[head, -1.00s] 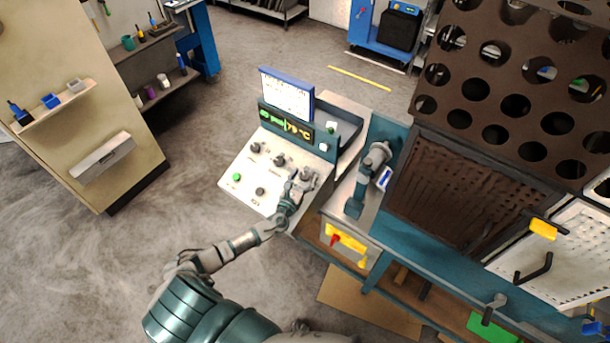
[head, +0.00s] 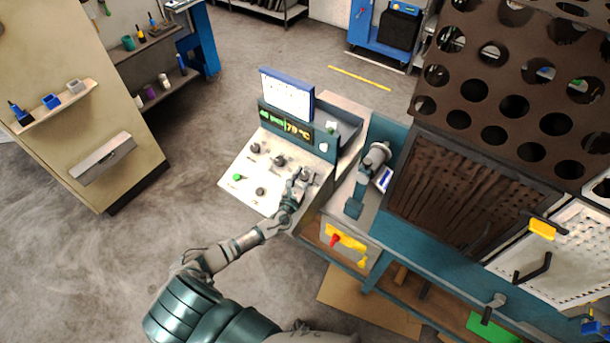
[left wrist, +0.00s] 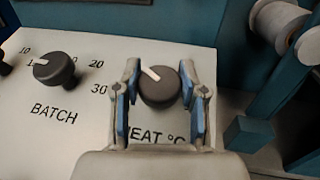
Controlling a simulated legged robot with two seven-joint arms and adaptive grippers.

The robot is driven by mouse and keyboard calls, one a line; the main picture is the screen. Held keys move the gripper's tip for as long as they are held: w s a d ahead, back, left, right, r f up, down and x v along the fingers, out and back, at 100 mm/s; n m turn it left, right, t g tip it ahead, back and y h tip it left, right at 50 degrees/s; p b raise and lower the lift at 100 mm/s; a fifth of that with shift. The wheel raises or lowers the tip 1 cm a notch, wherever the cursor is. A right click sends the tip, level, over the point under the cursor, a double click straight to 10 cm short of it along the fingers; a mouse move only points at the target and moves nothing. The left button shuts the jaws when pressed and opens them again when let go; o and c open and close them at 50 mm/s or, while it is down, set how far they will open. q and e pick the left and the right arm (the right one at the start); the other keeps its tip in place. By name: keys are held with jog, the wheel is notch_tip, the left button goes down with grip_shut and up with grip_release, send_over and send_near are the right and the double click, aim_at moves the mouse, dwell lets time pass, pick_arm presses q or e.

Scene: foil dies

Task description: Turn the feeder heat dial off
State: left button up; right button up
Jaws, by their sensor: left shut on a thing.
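The heat dial (left wrist: 158,88) is a round dark knob with a white pointer line on the sloped white control panel (head: 236,193). Its pointer aims up and left in the left wrist view. The lettering below it is partly hidden by my gripper and reads "EAT °C". My left gripper (left wrist: 160,92) has its blue-padded fingers on both sides of this dial and is shut on it. In the head view, my left gripper (head: 300,185) is at the panel's right side. My right gripper is not in view.
The batch dial (left wrist: 55,69) is left of the heat dial, with other knobs and a green button (head: 238,177) on the panel. A lit display (head: 287,127) and a blue-framed board (head: 287,95) stand behind. A teal bench with a roller device (head: 376,155) adjoins on the right.

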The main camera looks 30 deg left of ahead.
pick_arm(q)
jog(key=n+y+p, duration=0.1)
jog(key=n+y, duration=0.1)
jog(key=shift+r+g+y+p, duration=0.2)
jog(key=shift+g+y+p, duration=0.1)
jog(key=shift+y+p, duration=0.1)
jog(key=shift+n+g+y+p, duration=0.35)
jog(key=shift+n+g+y, duration=0.15)
jog(key=shift+n+y, duration=0.45)
jog(key=n+g+y, duration=0.2)
jog(key=n+y, duration=0.1)
jog(key=shift+f+n+y, duration=0.1)
jog(key=shift+n+y, duration=0.15)
jog(key=shift+n, duration=0.1)
jog(key=shift+n+g, duration=0.3)
jog(key=shift+g, duration=0.2)
jog(key=shift+y, duration=0.4)
jog(key=o, duration=1.2)
jog(key=shift+c, duration=0.2)
